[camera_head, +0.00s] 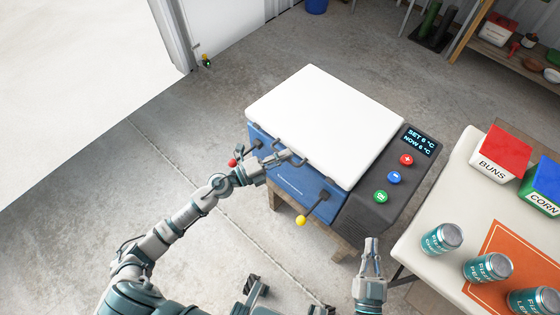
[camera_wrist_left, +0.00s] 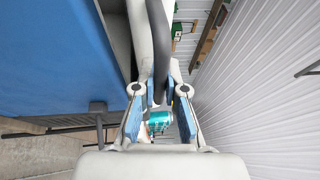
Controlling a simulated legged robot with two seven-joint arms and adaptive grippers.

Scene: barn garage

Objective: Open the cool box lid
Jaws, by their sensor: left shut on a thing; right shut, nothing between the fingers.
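The cool box has a blue body (camera_head: 290,178) and a white lid (camera_head: 325,115) lying over its top. My left gripper (camera_head: 298,160) is at the lid's front edge, shut on the dark lid handle (camera_head: 276,143). In the left wrist view the dark handle (camera_wrist_left: 160,45) passes between my left fingers (camera_wrist_left: 160,105), beside the blue body (camera_wrist_left: 50,60). A grey strip shows between body and lid there; I cannot tell whether it is a gap. My right gripper (camera_head: 371,250) is shut and empty, right of the box's front and apart from it.
A red-knobbed lever (camera_head: 232,163) and a yellow-knobbed lever (camera_head: 300,220) stick out at the box front. A control panel (camera_head: 395,175) is on its right. A table (camera_head: 440,200) with cans and BUNS and CORN boxes stands at right. Floor at left is clear.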

